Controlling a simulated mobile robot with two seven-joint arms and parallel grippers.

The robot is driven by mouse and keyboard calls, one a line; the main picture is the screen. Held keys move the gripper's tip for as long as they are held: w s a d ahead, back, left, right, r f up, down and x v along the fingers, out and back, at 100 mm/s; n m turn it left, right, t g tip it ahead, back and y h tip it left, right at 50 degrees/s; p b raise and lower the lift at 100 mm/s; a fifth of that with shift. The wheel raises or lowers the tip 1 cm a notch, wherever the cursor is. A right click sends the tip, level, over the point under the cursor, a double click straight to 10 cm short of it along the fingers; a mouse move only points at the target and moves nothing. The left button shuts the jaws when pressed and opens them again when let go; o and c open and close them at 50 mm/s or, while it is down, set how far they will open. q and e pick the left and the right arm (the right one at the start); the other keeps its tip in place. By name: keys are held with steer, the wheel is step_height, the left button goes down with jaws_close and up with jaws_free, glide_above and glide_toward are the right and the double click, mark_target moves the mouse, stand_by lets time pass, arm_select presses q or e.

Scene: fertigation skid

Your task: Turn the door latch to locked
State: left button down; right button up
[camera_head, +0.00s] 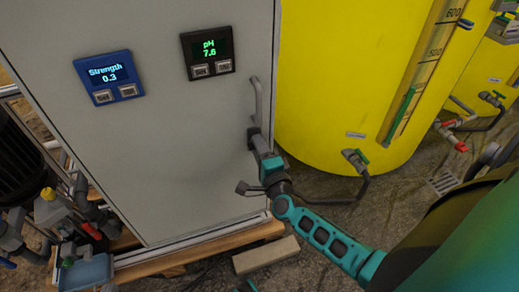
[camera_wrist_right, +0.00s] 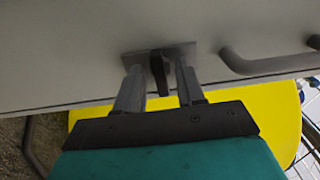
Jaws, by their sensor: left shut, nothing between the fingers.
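The door latch is a dark upright knob (camera_wrist_right: 158,74) on a grey plate (camera_wrist_right: 181,53) on the cabinet door. In the right wrist view my right gripper (camera_wrist_right: 159,82) has one finger on each side of the knob. A gap shows at the left finger; the right finger is close, and I cannot tell whether it touches. In the head view my right gripper (camera_head: 254,135) is at the door's right edge, below the handle, and hides the latch.
The grey door (camera_head: 180,150) carries a Strength display (camera_head: 109,76) and a pH display (camera_head: 207,52). A bar handle (camera_head: 258,100) is just above the latch. A yellow tank (camera_head: 325,80) with a valve (camera_head: 356,160) stands right. Pipes and fittings crowd the lower left.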

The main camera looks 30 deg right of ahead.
jaws_close()
arm_select(q)
steer(key=shift+a+f, duration=0.1)
steer(key=shift+a, duration=0.05)
stand_by(0.4)
step_height(320, 180, up, 6)
steer(key=p, duration=0.8)
steer(key=shift+s+a, duration=0.2)
steer(key=shift+a, duration=0.2)
arm_select(e)
steer(key=shift+n, duration=8.9)
arm_select(q)
steer(key=shift+a+y, duration=0.1)
steer(key=shift+y, duration=0.2)
